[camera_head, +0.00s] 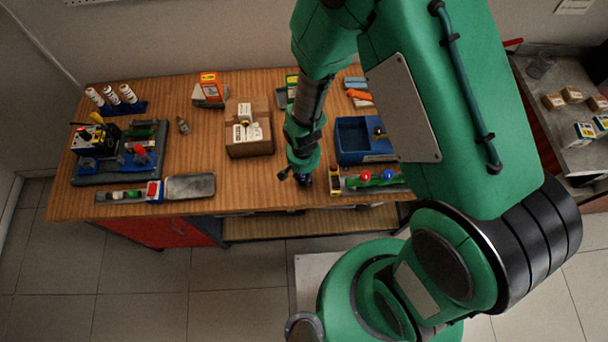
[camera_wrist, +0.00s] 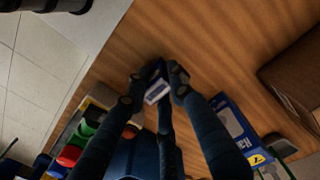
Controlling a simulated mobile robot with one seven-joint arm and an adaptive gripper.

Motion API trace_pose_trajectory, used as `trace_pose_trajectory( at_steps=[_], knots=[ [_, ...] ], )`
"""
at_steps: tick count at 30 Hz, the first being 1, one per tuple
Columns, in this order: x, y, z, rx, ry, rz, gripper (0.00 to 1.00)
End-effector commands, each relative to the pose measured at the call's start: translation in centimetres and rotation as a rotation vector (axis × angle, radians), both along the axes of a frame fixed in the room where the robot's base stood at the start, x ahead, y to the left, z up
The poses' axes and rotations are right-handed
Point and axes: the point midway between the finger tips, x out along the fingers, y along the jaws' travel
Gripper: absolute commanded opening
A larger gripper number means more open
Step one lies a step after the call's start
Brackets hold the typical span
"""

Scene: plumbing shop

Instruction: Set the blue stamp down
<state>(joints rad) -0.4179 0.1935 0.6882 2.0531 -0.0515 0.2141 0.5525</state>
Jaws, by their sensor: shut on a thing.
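My gripper (camera_wrist: 157,76) is shut on the blue stamp (camera_wrist: 158,88), a small blue block with a white face. In the wrist view it sits between the fingertips, above the bare wooden tabletop (camera_wrist: 205,32). I cannot tell whether it touches the wood. In the head view my gripper (camera_head: 304,178) points down near the front edge of the workbench (camera_head: 245,198), between the cardboard box and the tray with red and blue knobs. The stamp is too small and dark to make out there.
Right of my gripper are a blue bin (camera_head: 352,157) and a tray with red and blue knobs (camera_head: 376,188). A grey metal tray (camera_head: 190,187) and a crowded tool tray (camera_head: 118,180) lie further left. Bare wood lies between.

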Motion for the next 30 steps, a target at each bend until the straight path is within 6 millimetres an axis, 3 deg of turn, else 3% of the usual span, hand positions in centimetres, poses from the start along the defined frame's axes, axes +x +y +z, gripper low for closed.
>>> trace_pose_trajectory(
  at_steps=[3,4,7,22,30],
  knots=[
    [0.0,0.0,-0.4,0.000,0.000,0.000,0.00],
    [0.0,0.0,-0.4,0.000,0.000,0.000,0.25],
    [0.0,0.0,-0.3,0.000,0.000,0.000,0.42],
    [0.0,0.0,0.2,0.000,0.000,0.000,0.42],
    [0.1,0.1,2.6,0.001,-0.002,-0.001,0.42]
  ],
)
